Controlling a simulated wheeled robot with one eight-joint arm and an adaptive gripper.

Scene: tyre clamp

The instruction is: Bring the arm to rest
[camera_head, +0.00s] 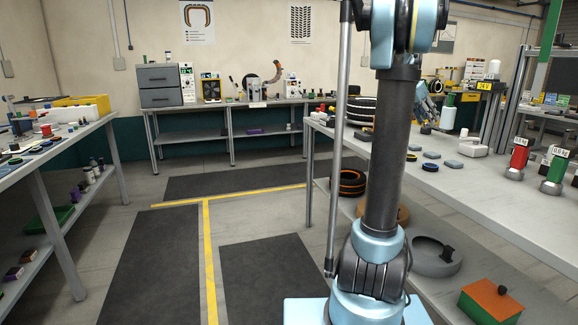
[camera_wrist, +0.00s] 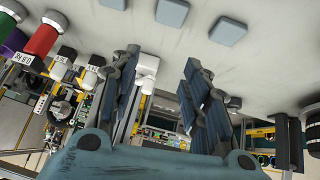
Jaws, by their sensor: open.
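My arm's dark column with light blue joints stands upright in the middle of the head view and hides part of the right table. My gripper (camera_head: 427,103) shows just right of the column, over the right table (camera_head: 480,190). In the wrist view my gripper (camera_wrist: 160,80) has its two blue-grey fingers spread wide apart, with nothing held between them. The wrist view is turned over, with the pale table top along its upper edge. A white object (camera_wrist: 147,64) shows beyond the fingers.
Flat blue-grey pads (camera_head: 430,155) lie on the right table. A red cylinder (camera_head: 520,155) and a green cylinder (camera_head: 556,168) stand at its right. An orange-topped box (camera_head: 491,302) and tyres (camera_head: 352,181) sit below. A left bench (camera_head: 60,150) and back bench (camera_head: 230,104) flank open floor (camera_head: 160,250).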

